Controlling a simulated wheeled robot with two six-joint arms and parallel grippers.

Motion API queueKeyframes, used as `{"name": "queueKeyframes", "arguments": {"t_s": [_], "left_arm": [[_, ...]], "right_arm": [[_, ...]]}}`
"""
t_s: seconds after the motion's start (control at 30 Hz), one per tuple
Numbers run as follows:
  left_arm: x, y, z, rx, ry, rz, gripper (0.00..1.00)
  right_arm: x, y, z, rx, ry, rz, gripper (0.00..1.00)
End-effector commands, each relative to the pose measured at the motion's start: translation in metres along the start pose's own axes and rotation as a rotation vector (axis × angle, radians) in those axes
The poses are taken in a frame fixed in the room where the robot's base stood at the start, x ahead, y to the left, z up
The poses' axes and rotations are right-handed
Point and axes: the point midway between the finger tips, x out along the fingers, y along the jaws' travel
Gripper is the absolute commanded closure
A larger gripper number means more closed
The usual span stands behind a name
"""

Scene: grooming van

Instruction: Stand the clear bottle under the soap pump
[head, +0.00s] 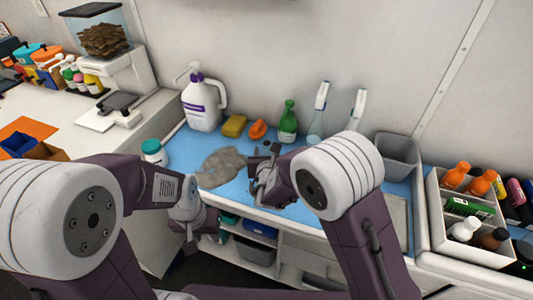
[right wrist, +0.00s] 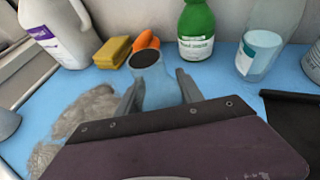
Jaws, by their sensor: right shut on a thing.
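The soap pump (head: 192,70) tops a white jug (head: 204,108) with a purple label, standing at the back left of the blue mat; its spout points left. The jug's lower part shows in the right wrist view (right wrist: 66,32), but the pump is cut off. My right gripper (right wrist: 158,92) is shut around the clear bottle (right wrist: 155,88), which has a dark top and looks roughly upright. In the head view my right gripper (head: 264,165) mostly hides the bottle, right of the jug and nearer. My left gripper (head: 191,238) hangs near the counter's front edge; its opening is unclear.
A grey fur clump (head: 221,167) lies between jug and right gripper. A teal-lidded jar (head: 153,152) stands left. A yellow sponge (head: 234,126), an orange item (head: 258,130), a green bottle (head: 288,123) and spray bottles (head: 317,118) line the back. A grey bin (head: 399,147) stands right.

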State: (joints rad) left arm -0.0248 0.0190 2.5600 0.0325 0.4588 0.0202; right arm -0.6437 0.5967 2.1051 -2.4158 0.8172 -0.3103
Motion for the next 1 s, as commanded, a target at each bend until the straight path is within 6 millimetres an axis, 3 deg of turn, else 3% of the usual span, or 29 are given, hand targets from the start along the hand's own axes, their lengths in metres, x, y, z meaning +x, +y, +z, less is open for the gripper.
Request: {"name": "queueKeyframes", "arguments": {"t_s": [0.23,0.27,0.33,0.73,1.0], "left_arm": [[0.005,0.0,0.001,0.0,0.0,0.0,0.64],[0.004,0.0,0.001,0.0,0.0,0.0,0.64],[0.003,0.0,0.0,0.0,0.0,0.0,0.64],[-0.003,0.0,0.0,0.0,0.0,0.0,0.64],[-0.005,0.0,-0.001,0.0,0.0,0.0,0.64]], "right_arm": [[0.001,0.0,-0.003,0.0,0.0,0.0,0.96],[0.001,0.0,-0.002,0.0,0.0,0.0,0.53],[0.001,0.0,-0.001,0.0,0.0,0.0,0.34],[-0.004,0.0,0.003,0.0,0.0,0.001,0.34],[-0.061,0.001,0.003,-0.001,-0.001,0.004,0.34]]}}
